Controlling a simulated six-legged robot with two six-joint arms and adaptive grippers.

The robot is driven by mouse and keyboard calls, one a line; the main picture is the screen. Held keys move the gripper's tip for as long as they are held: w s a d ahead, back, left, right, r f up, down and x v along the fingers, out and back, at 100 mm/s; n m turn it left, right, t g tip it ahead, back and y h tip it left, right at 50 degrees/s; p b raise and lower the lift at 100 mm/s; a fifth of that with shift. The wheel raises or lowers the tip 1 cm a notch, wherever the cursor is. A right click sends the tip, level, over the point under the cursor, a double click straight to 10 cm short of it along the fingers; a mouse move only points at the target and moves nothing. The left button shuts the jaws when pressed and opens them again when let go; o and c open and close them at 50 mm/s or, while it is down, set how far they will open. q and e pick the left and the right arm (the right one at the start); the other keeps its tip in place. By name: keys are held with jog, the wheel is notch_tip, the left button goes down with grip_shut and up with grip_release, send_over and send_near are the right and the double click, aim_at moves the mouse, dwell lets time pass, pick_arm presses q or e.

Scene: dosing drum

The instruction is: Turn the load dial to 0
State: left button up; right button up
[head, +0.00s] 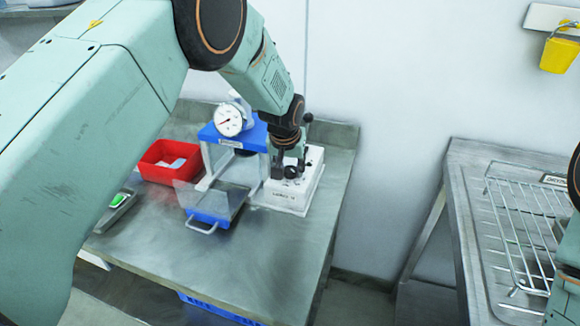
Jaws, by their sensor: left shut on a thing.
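A white control box (284,199) stands at the back right of the steel table, with a label on its front and small marks on its top. A black dial (291,172) sits on its top. My left gripper (289,165) comes down over the box from above and is shut on the dial. The gripper partly hides the dial, and its pointer and numbers are too small to read. A black-knobbed lever (307,118) rises just behind the gripper. My right gripper is out of view; only part of my right arm shows at the right edge.
Left of the box stands a blue-topped device (232,136) with a round gauge (229,120) and an open blue drawer (213,207). A red bin (158,164) is further left. The steel table (250,262) is clear in front. A wire rack (515,215) lies on the right counter.

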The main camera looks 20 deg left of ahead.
pick_arm(q)
jog(key=n+b, duration=0.2)
jog(key=n+y+b, duration=0.1)
jog(key=b, duration=0.1)
jog(key=shift+w+d+f+n+y, duration=0.1)
jog(key=shift+n+y, duration=0.2)
jog(key=shift+n, duration=0.1)
jog(key=shift+n+g+y+b, duration=0.3)
jog(key=shift+n+b, duration=0.6)
jog(key=shift+n, duration=0.1)
jog(key=shift+d+n+b, duration=0.1)
jog(key=shift+n+b, duration=0.25)
jog(key=shift+n, duration=0.35)
jog(key=shift+g, duration=0.3)
jog(key=o, duration=1.1)
jog(key=shift+y, duration=0.3)
jog(key=v, duration=1.2)
